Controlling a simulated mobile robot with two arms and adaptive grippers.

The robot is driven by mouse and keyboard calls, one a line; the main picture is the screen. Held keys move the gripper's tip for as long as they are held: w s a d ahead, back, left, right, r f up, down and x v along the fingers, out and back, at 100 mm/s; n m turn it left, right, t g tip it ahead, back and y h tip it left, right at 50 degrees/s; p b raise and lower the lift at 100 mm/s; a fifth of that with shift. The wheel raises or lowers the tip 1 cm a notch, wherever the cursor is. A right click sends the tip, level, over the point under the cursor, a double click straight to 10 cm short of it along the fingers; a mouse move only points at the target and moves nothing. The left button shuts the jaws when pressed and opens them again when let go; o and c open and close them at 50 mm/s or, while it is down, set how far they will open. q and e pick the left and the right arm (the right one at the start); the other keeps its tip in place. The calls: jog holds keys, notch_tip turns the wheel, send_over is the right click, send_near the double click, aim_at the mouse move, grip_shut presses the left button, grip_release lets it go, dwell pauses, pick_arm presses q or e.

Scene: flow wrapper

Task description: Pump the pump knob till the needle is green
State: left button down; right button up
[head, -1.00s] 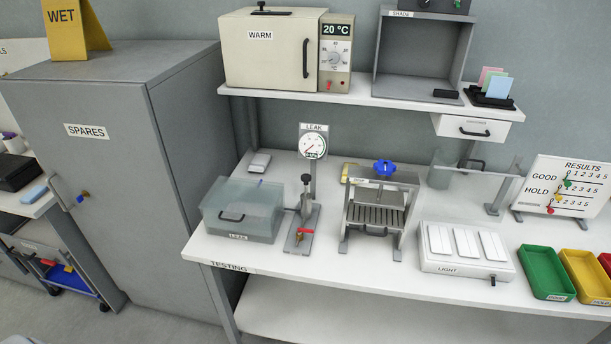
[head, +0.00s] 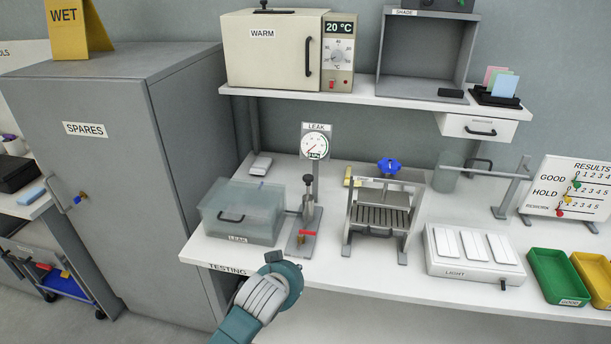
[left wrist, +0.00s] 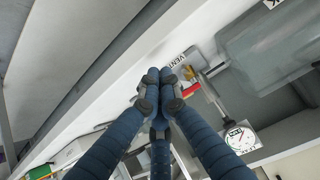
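The pump (head: 306,222) stands on the testing bench with its dark pump knob (head: 307,177) on top of an upright rod. The LEAK gauge (head: 315,146) stands just behind it. Its thin red needle seems to point to the lower left, away from the green mark. My left arm reaches in from the bottom of the head view, in front of the bench edge; its fingers are hidden there. In the left wrist view my left gripper (left wrist: 159,78) has its fingertips together with nothing visible between them, near the VENT label (left wrist: 175,60). The gauge (left wrist: 240,138) also shows there. My right gripper is out of view.
A clear LEAK box (head: 240,213) sits left of the pump. A red lever (head: 307,232) and brass fitting are at the pump's foot. A grey press frame (head: 383,215) with a blue knob stands to the right. A shelf (head: 370,93) hangs above.

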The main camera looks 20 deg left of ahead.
pick_arm(q)
jog(key=w+a+r+t, duration=0.1)
jog(key=w+r, duration=0.3)
jog(key=r, duration=0.3)
jog(key=w+a+r+n+t+y, duration=0.1)
jog(key=w+a+r+t, duration=0.1)
jog(key=r, duration=0.6)
jog(key=w+a+r+n+t, duration=0.1)
jog(key=w+r+t, duration=0.1)
jog(key=w+r, duration=0.3)
notch_tip(320, 180, up, 3)
jog(key=shift+w+a+f+y, duration=0.15)
jog(key=shift+w+a+y, duration=0.1)
jog(key=shift+w+y, duration=0.05)
jog(key=p, duration=0.2)
send_over(308, 180)
notch_tip(308, 180, down, 2)
jog(key=shift+s+a+f+p, duration=0.15)
jog(key=shift+f+p, duration=0.2)
jog(key=shift+f, duration=0.8)
jog(key=shift+s+a+f+p, duration=0.15)
jog(key=shift+f+p, duration=0.2)
jog(key=shift+f, duration=0.8)
